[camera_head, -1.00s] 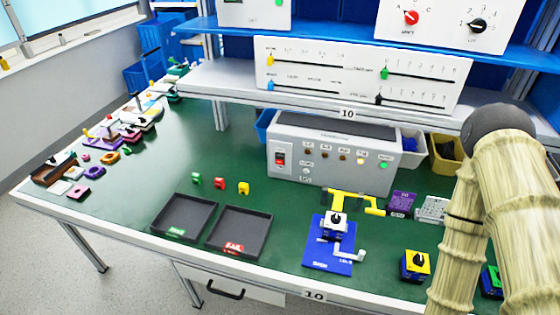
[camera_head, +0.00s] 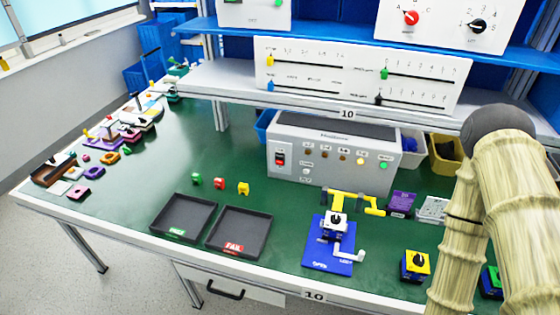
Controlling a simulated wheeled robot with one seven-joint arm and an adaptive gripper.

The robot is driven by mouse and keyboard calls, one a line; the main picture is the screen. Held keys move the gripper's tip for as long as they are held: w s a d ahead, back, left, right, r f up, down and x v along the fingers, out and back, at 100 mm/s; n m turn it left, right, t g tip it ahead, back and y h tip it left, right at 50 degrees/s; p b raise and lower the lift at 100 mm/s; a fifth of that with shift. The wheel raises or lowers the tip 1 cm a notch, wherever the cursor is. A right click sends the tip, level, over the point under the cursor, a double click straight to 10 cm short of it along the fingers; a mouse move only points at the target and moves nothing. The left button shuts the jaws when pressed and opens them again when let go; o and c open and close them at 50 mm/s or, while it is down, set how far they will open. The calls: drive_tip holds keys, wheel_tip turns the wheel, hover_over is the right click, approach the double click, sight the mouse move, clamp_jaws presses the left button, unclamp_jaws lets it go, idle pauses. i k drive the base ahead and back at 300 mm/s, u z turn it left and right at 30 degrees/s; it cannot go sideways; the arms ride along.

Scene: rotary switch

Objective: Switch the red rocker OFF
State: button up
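The red rocker (camera_head: 280,159) sits in a dark frame at the left of the grey control box's front (camera_head: 330,160). The box stands at the back of the green bench. A green lamp (camera_head: 383,165) and an amber lamp (camera_head: 360,161) look lit on the same front. Which way the rocker is tipped is too small to tell for sure. My arm stands at the right of the head view, and the rocker is clear of it. My gripper is not in view.
Two black trays (camera_head: 240,249) lie on the bench (camera_head: 140,190) in front of the box. A blue plate with a lever (camera_head: 322,262), a yellow bracket (camera_head: 350,200) and a yellow rotary switch (camera_head: 416,265) stand to the right. A shelf edge (camera_head: 345,113) runs above the box.

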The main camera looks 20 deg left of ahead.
sight(279, 159)
drive_tip(key=z, duration=1.85)
drive_tip(key=k, duration=0.95)
drive_tip(key=u, duration=1.85)
